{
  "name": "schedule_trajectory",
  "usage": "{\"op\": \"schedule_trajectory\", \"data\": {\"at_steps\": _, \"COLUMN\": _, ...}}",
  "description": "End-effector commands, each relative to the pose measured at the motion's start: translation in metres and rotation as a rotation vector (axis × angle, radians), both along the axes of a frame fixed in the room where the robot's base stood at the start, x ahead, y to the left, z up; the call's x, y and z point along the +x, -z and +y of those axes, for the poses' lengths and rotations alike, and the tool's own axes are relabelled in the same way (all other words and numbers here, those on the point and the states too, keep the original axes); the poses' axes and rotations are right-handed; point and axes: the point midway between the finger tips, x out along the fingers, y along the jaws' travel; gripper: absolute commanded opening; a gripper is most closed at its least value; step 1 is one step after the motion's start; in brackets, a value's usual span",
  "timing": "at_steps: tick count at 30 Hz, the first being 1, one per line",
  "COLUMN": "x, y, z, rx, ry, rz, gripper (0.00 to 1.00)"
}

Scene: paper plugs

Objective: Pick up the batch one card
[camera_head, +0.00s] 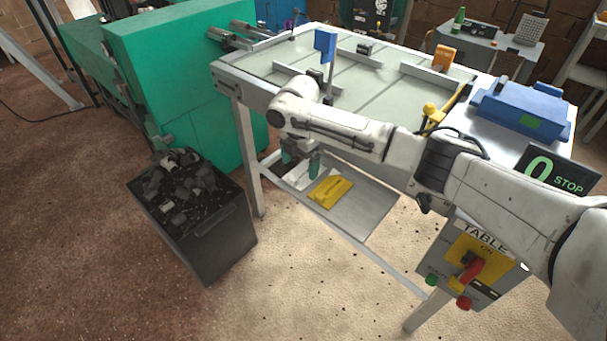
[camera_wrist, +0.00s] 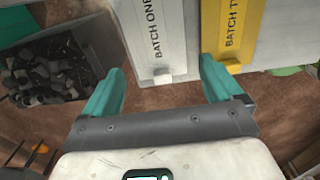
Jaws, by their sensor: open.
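The batch one card (camera_wrist: 170,25) is a pale grey-white plate with "BATCH ONE" printed along it and a small raised tab at its near end, in the upper middle of the wrist view. The batch two card (camera_wrist: 238,40) is yellow and lies to its right. In the head view the yellow card (camera_head: 331,191) lies on the shelf under the table; the batch one card is largely hidden by my gripper there. My gripper (camera_wrist: 162,66) is open, its teal fingers either side of the near end of the batch one card in the picture. I cannot tell the height gap. It also shows in the head view (camera_head: 301,162).
The grey shelf (camera_head: 363,210) sits under the table (camera_head: 285,75), between its legs. A dark bin (camera_head: 222,235) of black scraps stands left of it, by a green machine (camera_head: 185,70). A control box (camera_head: 468,270) with a red handle hangs at the right.

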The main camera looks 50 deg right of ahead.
Motion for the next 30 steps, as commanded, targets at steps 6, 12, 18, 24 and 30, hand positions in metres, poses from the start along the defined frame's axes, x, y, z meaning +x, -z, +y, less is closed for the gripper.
{"op": "schedule_trajectory", "data": {"at_steps": 6, "x": 0.001, "y": 0.03, "z": 0.001, "rx": 0.001, "ry": 0.001, "rz": 0.003, "gripper": 0.93}}
{"op": "schedule_trajectory", "data": {"at_steps": 12, "x": 0.001, "y": 0.037, "z": 0.0, "rx": 0.0, "ry": 0.001, "rz": 0.001, "gripper": 0.93}}
{"op": "schedule_trajectory", "data": {"at_steps": 18, "x": 0.001, "y": 0.037, "z": 0.0, "rx": 0.001, "ry": 0.001, "rz": 0.001, "gripper": 0.86}}
{"op": "schedule_trajectory", "data": {"at_steps": 24, "x": 0.001, "y": 0.037, "z": 0.0, "rx": 0.0, "ry": 0.001, "rz": 0.001, "gripper": 0.67}}
{"op": "schedule_trajectory", "data": {"at_steps": 30, "x": 0.001, "y": 0.037, "z": 0.0, "rx": 0.0, "ry": 0.001, "rz": 0.001, "gripper": 0.5}}
